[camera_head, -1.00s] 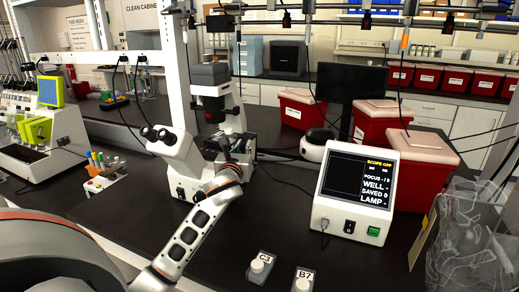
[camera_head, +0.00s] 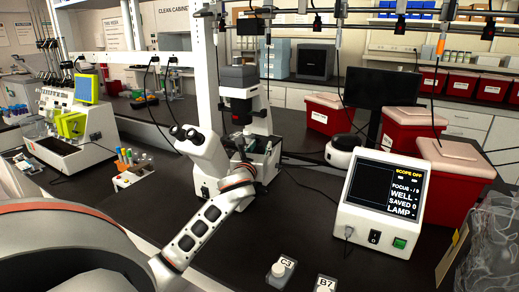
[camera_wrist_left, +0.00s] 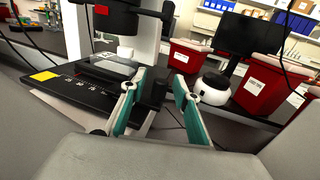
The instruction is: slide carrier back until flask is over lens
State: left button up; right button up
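The microscope (camera_head: 240,90) stands at the middle of the bench in the head view. In the left wrist view its black stage (camera_wrist_left: 75,88) has white scale marks and a yellow label. A flat clear piece, probably the flask (camera_wrist_left: 112,67), lies on the stage near a white cylinder (camera_wrist_left: 126,46) under the dark microscope head. Which part is the carrier, and where the lens is, I cannot tell. My left gripper (camera_wrist_left: 158,76) has its teal fingers apart, one either side of a dark upright knob (camera_wrist_left: 153,93); contact is unclear. It also shows beside the stage in the head view (camera_head: 264,150). My right gripper is out of view.
A display box (camera_head: 384,200) reading "SCOPE OFF" stands right of the microscope. A round white-and-black device (camera_head: 342,152) and red bins (camera_head: 420,150) are behind it. Pieces labelled C3 (camera_head: 281,271) and B7 (camera_head: 325,285) lie in front. A tube rack (camera_head: 133,175) is left.

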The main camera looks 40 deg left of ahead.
pick_arm(q)
jog(key=v, duration=1.2)
jog(key=shift+s, duration=0.1)
